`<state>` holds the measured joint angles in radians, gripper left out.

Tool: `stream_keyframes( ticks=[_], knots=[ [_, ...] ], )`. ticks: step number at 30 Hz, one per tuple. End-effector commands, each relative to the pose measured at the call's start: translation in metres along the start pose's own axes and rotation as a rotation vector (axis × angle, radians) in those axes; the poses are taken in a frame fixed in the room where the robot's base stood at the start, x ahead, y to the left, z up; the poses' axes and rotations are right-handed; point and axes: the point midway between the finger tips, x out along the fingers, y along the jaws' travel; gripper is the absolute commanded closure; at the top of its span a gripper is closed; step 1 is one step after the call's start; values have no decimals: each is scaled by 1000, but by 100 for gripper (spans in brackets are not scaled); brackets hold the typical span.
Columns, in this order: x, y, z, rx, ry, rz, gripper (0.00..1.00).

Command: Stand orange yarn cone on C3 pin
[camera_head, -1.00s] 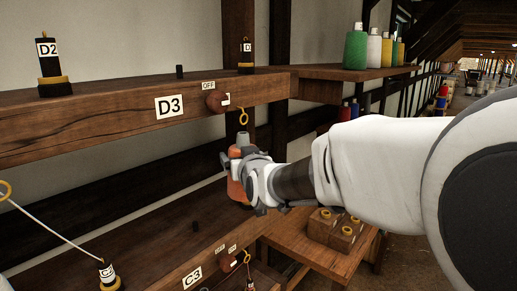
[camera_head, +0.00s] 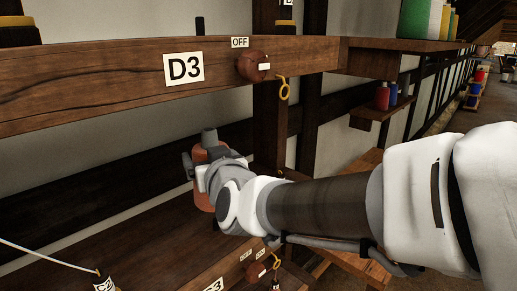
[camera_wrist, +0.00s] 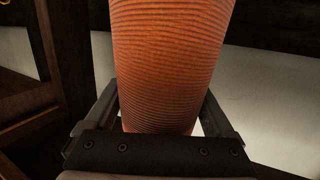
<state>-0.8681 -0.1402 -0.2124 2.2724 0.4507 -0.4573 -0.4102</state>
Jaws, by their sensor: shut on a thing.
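The orange yarn cone (camera_head: 202,194) is upright in my gripper (camera_head: 207,170), with its grey top showing above the fingers. In the wrist view the orange windings of the cone (camera_wrist: 172,62) fill the middle, between the two fingers of my gripper (camera_wrist: 165,115). My gripper is shut on the cone. In the head view the cone is over the lower wooden shelf; whether its base touches is hidden. The C3 label (camera_head: 212,286) is cut off at the bottom edge. No C3 pin can be made out; my arm and the cone cover part of that shelf.
A white cord (camera_head: 45,256) runs to a labelled post at lower left. Red and blue bottles (camera_head: 382,97) stand behind on a small shelf.

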Motion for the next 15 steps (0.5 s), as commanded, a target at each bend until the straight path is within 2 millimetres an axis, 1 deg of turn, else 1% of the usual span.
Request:
stream_keyframes(
  ticks=[8,15],
  knots=[
    [-1,-3,9,-1,1,-6,79],
    [2,-3,32,-1,1,-5,79]
  ],
)
